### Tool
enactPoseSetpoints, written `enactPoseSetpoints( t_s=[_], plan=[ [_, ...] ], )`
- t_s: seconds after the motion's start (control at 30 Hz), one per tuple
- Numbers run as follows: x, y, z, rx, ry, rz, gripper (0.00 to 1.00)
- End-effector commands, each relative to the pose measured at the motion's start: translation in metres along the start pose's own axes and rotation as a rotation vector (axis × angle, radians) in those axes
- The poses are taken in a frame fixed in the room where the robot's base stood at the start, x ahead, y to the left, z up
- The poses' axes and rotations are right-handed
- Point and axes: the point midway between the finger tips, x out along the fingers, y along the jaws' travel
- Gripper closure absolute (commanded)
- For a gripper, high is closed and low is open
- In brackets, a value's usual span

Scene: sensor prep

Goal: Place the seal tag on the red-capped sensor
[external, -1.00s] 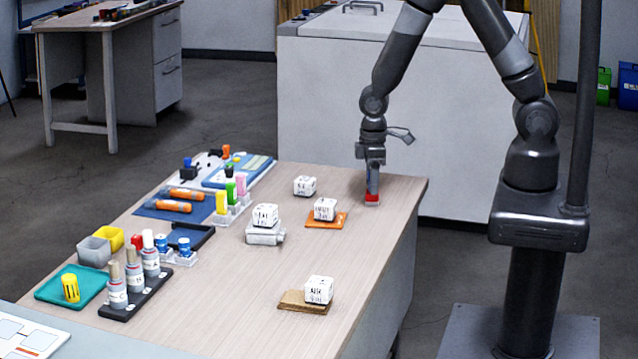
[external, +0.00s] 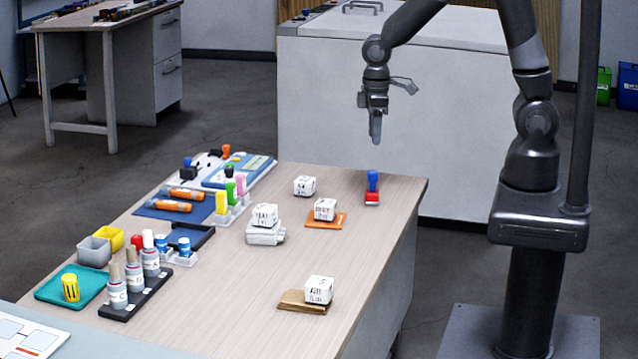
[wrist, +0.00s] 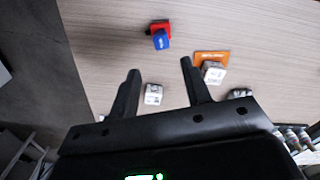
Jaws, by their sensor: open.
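My gripper (external: 376,136) hangs in the air above the far right of the table, open and empty. In the wrist view its two fingers (wrist: 160,67) are spread apart. Below it a small block with a blue upright part and a red base (external: 372,188) stands on the table; it also shows in the wrist view (wrist: 161,38), beyond the fingertips and apart from them. A red cap (external: 137,241) shows among the bottles at the left, its body mostly hidden. I cannot tell which thing is the seal tag.
White lettered cubes stand at the back (external: 304,186), on an orange plate (external: 326,222), on a white block (external: 265,235) and on a brown plate (external: 300,305). A dark rack (external: 137,298) of bottles is at the left.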

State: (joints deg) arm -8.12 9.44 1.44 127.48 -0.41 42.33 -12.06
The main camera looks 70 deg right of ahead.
Motion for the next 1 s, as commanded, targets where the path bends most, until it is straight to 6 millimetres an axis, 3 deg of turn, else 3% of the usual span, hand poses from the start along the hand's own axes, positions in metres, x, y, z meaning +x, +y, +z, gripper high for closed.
enactPoseSetpoints(
  t_s=[0.17, 0.5, 0.8, 1.0],
  plan=[
    [-0.044, 0.007, 0.019, 0.057, 0.076, 0.020, 0.56],
    [-0.129, 0.012, 0.085, 0.201, 0.255, 0.060, 0.56],
    [-0.174, 0.006, 0.148, 0.320, 0.405, 0.085, 0.56],
    [-0.184, 0.002, 0.173, 0.364, 0.461, 0.092, 0.56]
  ],
)
